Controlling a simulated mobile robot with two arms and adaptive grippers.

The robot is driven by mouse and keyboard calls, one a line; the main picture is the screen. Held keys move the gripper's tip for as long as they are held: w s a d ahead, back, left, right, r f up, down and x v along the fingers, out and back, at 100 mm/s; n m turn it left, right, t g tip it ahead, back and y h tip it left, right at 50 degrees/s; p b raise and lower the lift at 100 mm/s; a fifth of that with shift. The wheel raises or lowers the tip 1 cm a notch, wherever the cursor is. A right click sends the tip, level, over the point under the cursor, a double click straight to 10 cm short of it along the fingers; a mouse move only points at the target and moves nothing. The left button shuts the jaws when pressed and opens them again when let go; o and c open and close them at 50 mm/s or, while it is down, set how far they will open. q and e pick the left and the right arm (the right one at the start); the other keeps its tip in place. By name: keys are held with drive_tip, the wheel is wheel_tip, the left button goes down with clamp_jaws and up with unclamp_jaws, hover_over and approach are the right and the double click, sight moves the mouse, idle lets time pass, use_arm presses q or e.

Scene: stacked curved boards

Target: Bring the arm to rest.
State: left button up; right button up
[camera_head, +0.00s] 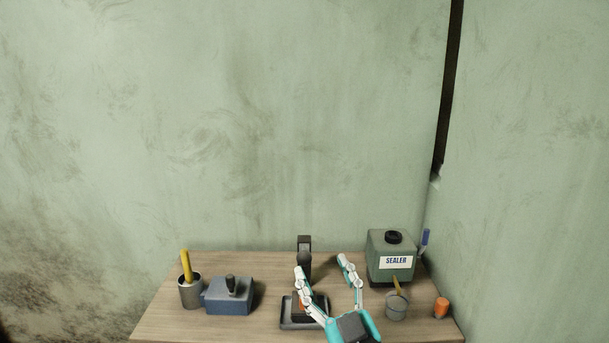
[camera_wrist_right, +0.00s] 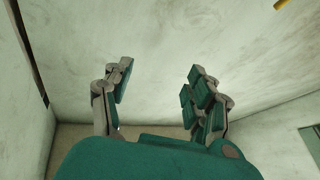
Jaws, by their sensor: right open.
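My right gripper (camera_head: 325,267) is at the front middle of the table in the head view, its two fingers spread apart with nothing between them. Its left finger partly hides a dark tray (camera_head: 288,322) holding an orange and dark item. In the right wrist view my right gripper (camera_wrist_right: 156,88) is also open and empty, with a pale green wall behind it. My left gripper is in neither view.
The wooden table (camera_head: 165,326) holds a blue box (camera_head: 228,298) and a metal cup (camera_head: 190,294) at left. A sealer container (camera_head: 391,263), a small pot (camera_head: 397,307) and an orange cup (camera_head: 441,307) stand at right. A dark upright item (camera_head: 304,243) is behind the tray.

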drive_tip(key=s+d+f+m+g+h, duration=0.35)
drive_tip(key=d+f, duration=0.25)
drive_tip(key=f, duration=0.5)
drive_tip(key=s+d+f+m+g+h, duration=0.2)
drive_tip(key=s+d+f+g+h, duration=0.3)
drive_tip(key=f, duration=0.6)
drive_tip(key=s+d+f+g, duration=0.35)
drive_tip(key=s+f, duration=0.25)
drive_tip(key=s, duration=0.3)
drive_tip(key=s+d+f+g, duration=0.3)
drive_tip(key=s+f+g, duration=0.2)
drive_tip(key=s, duration=0.4)
drive_tip(key=s+f+g, duration=0.1)
drive_tip(key=s+f, duration=0.2)
drive_tip(key=f, duration=2.6)
drive_tip(key=s+d+f+g, duration=0.1)
drive_tip(key=s+d+f, duration=0.1)
drive_tip(key=s+f, duration=1.1)
drive_tip(key=s, duration=0.3)
drive_tip(key=shift+d+f+y, duration=0.3)
drive_tip(key=shift+f+y, duration=0.05)
